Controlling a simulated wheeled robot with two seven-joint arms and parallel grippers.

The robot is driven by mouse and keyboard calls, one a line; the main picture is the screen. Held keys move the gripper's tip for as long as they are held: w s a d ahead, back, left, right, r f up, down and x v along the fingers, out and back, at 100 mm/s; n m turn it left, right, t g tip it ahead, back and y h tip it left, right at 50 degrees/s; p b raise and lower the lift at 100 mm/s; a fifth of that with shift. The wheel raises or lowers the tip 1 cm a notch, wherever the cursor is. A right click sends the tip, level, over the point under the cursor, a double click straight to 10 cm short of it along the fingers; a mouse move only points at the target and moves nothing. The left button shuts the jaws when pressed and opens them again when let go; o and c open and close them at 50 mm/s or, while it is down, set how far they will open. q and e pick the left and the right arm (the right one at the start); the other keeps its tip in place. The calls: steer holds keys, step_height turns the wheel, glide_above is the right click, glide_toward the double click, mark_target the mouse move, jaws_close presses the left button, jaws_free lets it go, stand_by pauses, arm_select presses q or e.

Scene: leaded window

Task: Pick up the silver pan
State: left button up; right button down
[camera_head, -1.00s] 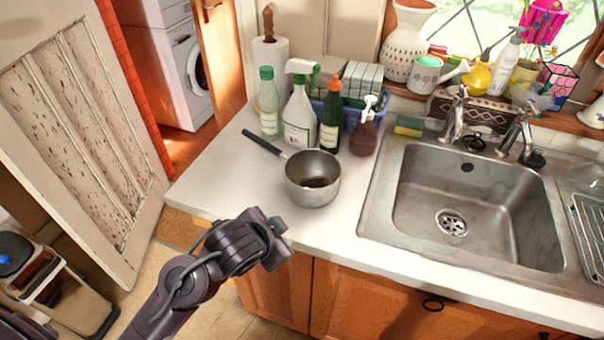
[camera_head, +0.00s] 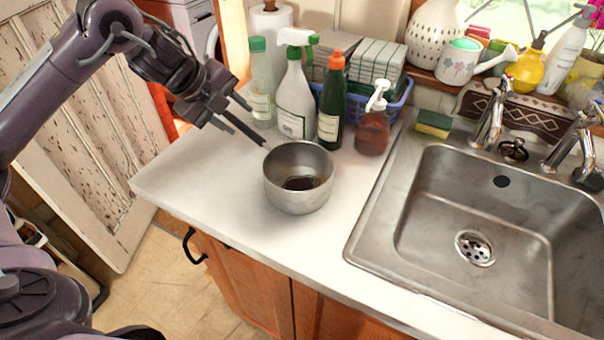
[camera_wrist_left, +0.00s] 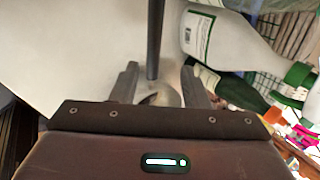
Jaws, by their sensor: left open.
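The silver pan (camera_head: 299,190) stands upright on the white counter, left of the sink. Its black handle (camera_head: 250,133) points up and left toward my left gripper (camera_head: 230,110). The gripper is open at the handle, and its fingers hide part of it in the head view. In the left wrist view the dark handle (camera_wrist_left: 155,38) runs between the two open fingers (camera_wrist_left: 160,84), apart from both. Part of the pan body (camera_wrist_left: 166,96) shows behind them. My right gripper is not in view.
A clear bottle (camera_head: 261,85), a white spray bottle (camera_head: 295,100), a green bottle (camera_head: 331,105) and a soap pump (camera_head: 373,128) stand behind the pan. The sink (camera_head: 440,160) is to the right. The counter (camera_head: 195,185) left of the pan is clear.

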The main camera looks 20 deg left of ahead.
mark_target(246, 130)
arm_select(q)
steer(key=shift+a+f, duration=0.15)
steer(key=shift+f, duration=0.4)
steer(key=shift+x, duration=0.9)
steer(key=p+x, duration=0.1)
steer(key=x, duration=0.2)
steer(key=shift+w+f, duration=0.1)
steer(key=shift+f, duration=0.25)
steer(key=shift+w+f, duration=0.15)
steer(key=shift+f, duration=0.1)
jaws_close()
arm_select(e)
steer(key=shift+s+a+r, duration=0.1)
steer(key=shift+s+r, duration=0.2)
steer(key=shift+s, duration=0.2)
